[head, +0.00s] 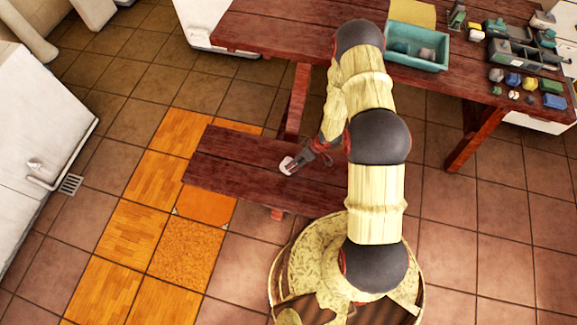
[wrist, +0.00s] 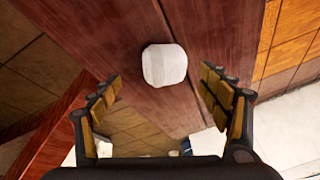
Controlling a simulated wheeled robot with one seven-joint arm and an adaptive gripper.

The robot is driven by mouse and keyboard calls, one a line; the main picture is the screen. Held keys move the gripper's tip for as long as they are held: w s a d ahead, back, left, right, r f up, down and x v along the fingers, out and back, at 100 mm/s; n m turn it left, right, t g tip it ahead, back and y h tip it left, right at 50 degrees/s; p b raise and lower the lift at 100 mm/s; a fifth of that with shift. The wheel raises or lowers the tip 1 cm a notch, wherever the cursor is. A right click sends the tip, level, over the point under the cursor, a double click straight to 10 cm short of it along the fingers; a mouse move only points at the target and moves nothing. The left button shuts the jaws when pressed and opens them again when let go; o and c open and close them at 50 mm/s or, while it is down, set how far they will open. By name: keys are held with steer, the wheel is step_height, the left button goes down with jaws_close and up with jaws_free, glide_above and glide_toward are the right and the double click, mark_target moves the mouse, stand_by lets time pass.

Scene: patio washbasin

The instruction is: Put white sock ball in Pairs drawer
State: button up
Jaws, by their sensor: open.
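The white sock ball (wrist: 165,65) lies on the dark red wooden bench (wrist: 120,20). In the wrist view it is ahead of my gripper (wrist: 160,92), roughly centred between the two open fingers and apart from them. In the head view the sock ball (head: 288,165) is on the bench (head: 235,160), and my gripper (head: 303,163) reaches down close to it from the right. My gripper is open and holds nothing. I cannot make out a drawer marked Pairs.
A dark red table (head: 280,32) stands behind the bench. On it are a teal bin (head: 418,62) with a few items in it, a grey organizer (head: 515,55) and several small coloured objects. A white basin unit (head: 40,120) is at the left. Tiled floor lies open around the bench.

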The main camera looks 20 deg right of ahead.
steer(key=b+x, duration=0.1)
steer(key=x, duration=0.1)
steer(key=b+x, duration=0.1)
steer(key=x, duration=0.2)
steer(key=b+x, duration=0.1)
steer(key=x, duration=0.1)
steer(key=shift+s+a, duration=0.1)
steer(key=shift+a, duration=0.25)
steer(key=shift+c, duration=0.4)
steer(key=c, duration=1.3)
steer(key=shift+r, duration=0.15)
